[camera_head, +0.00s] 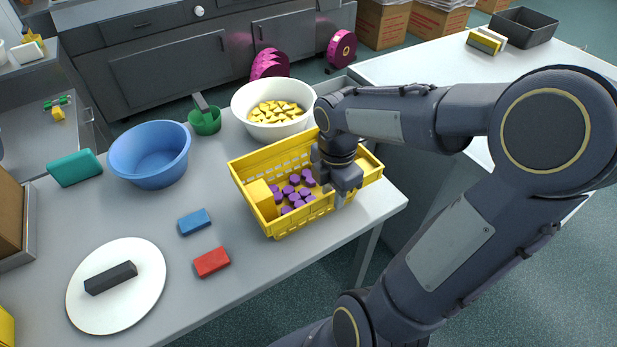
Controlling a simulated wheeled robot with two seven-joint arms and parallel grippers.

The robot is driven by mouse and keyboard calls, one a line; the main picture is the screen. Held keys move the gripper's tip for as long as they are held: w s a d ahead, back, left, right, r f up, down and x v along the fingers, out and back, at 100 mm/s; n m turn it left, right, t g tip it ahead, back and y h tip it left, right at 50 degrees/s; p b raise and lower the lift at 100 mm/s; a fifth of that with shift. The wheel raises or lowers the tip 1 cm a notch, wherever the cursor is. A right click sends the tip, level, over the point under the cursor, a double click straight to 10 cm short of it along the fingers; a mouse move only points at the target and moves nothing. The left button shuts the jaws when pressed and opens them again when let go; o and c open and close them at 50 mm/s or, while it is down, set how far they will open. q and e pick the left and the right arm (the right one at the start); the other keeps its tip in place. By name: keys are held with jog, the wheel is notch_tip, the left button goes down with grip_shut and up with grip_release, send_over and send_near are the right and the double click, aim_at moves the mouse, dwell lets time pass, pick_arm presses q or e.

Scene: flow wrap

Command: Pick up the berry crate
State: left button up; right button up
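The berry crate (287,225) is a yellow slatted basket near the right front corner of the grey table. Several purple round pieces (296,191) lie inside it, with a yellow block (261,199) at its left end. My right gripper (338,196) is over the right half of the crate, low by its front wall, and hides part of the inside. Whether its fingers are apart or closed on the wall, I cannot tell. The crate appears level and on the table. My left gripper is not in view.
A white bowl of yellow pieces (304,122) stands right behind the crate. A blue bowl (150,171), a green cup (206,126), a blue block (194,222) and a red block (211,262) are left. A white plate (80,300) holds a black block. The table's front edge is close.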

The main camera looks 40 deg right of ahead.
jog(key=shift+f, duration=0.15)
grip_shut()
dwell(1.4)
